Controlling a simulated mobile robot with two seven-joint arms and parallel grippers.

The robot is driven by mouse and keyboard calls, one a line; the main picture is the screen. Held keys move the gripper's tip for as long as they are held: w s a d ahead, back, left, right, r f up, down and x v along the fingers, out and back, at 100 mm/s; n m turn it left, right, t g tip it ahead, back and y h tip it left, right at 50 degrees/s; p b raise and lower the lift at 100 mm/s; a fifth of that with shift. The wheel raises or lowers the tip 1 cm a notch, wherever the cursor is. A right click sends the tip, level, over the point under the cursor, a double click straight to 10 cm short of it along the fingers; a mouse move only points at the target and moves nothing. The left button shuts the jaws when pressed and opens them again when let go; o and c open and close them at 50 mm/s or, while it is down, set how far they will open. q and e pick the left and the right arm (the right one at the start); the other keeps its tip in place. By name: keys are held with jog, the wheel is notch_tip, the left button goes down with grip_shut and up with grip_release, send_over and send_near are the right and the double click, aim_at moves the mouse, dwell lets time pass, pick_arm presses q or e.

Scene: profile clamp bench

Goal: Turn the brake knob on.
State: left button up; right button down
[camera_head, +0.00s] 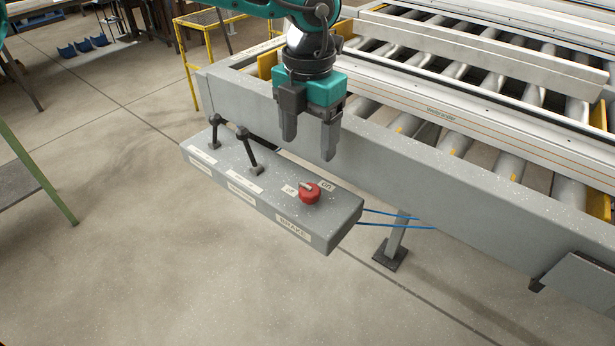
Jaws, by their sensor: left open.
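The red brake knob (309,193) sits on top of a grey control box (345,211), near its right end. A label at the knob's right reads ON and another at its left appears to read OFF. The knob's pale pointer mark is toward its left side. A label on the box's front reads BRAKE. My left gripper (309,150) is open and empty, with its fingers pointing down above and behind the knob, apart from it. My right gripper is not in view.
Two black levers (249,151) stand on the box left of the knob. A grey roller conveyor frame (420,185) runs close behind the box. Blue hoses (395,220) leave the box's right end. The floor in front is clear.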

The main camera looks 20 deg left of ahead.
aim_at(308, 187)
pick_arm(q)
notch_tip(308, 187, down, 10)
jog(key=shift+f, duration=0.15)
dwell(0.3)
jog(key=c, duration=1.1)
